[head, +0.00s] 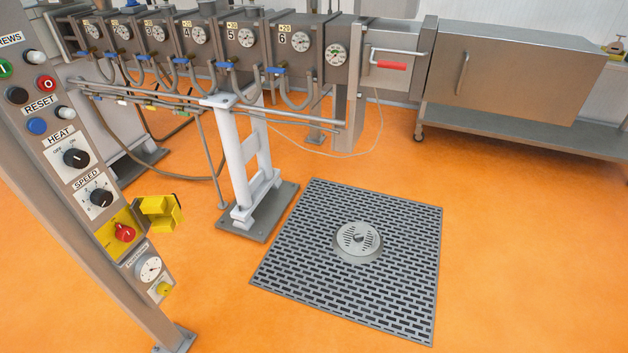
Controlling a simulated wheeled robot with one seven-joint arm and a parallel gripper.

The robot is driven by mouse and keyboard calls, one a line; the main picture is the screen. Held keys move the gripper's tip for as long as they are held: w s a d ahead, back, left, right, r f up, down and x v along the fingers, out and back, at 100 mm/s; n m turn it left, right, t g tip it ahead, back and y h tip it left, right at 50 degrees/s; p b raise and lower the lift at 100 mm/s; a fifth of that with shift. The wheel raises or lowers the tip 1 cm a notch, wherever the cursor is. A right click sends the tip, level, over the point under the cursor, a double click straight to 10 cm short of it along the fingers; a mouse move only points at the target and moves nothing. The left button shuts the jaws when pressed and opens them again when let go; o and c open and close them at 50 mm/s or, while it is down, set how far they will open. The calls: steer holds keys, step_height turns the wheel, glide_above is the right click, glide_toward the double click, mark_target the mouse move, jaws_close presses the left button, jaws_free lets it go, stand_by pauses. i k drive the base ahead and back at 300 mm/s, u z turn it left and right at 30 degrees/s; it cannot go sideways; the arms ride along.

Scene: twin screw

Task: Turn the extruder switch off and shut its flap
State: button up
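The extruder switch is a red rotary knob (124,232) on a yellow plate, low on the grey control panel at the left in the head view. Its yellow flap (160,212) stands open, sticking out to the right of the knob and leaving the knob uncovered. The knob's exact position is too small to read. My gripper is not in view.
The panel post (118,275) also carries the HEAT knob (75,157), the SPEED knob (101,197), a dial (149,268) and several buttons. The extruder barrel with gauges (245,38) runs along the back. Orange floor around a drain grate (345,295) is clear.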

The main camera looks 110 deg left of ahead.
mark_target(124, 234)
steer(key=u, duration=4.45)
steer(key=i, duration=1)
steer(key=z, duration=0.35)
steer(key=k, duration=0.15)
steer(key=u, duration=0.15)
